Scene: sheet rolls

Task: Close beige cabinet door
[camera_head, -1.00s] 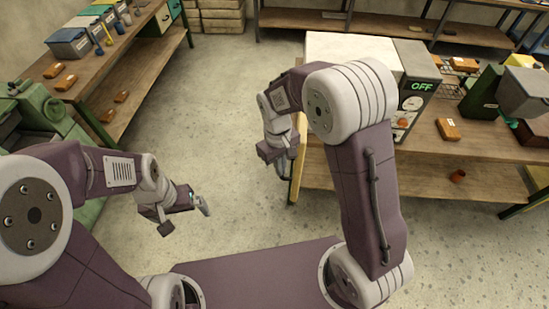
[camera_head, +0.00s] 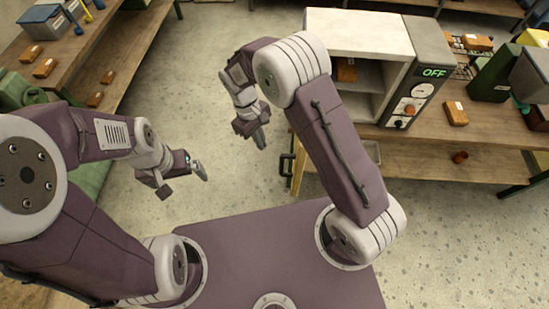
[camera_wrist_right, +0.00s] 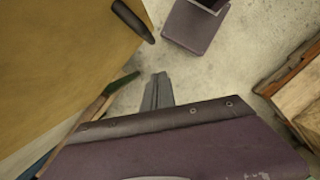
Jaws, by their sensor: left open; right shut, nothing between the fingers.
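The beige cabinet (camera_head: 362,30) stands on the right workbench with its front open, showing shelves and a brown box inside. Its door (camera_head: 299,172) is swung out towards me, seen nearly edge-on and mostly hidden behind my right arm; its dark handle (camera_head: 285,165) sticks out to the left. In the right wrist view a tan panel, apparently the door (camera_wrist_right: 60,60), fills the upper left, with a dark handle (camera_wrist_right: 133,20). My right gripper (camera_head: 262,138) is shut and empty, left of the door and apart from the handle. My left gripper (camera_head: 184,182) is open and empty over the floor.
A grey control panel (camera_head: 425,85) reading OFF adjoins the cabinet. Boxes and bins crowd the right workbench (camera_head: 400,143). Another workbench (camera_head: 130,40) with small boxes stands at the left. The floor (camera_head: 215,110) between them is clear.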

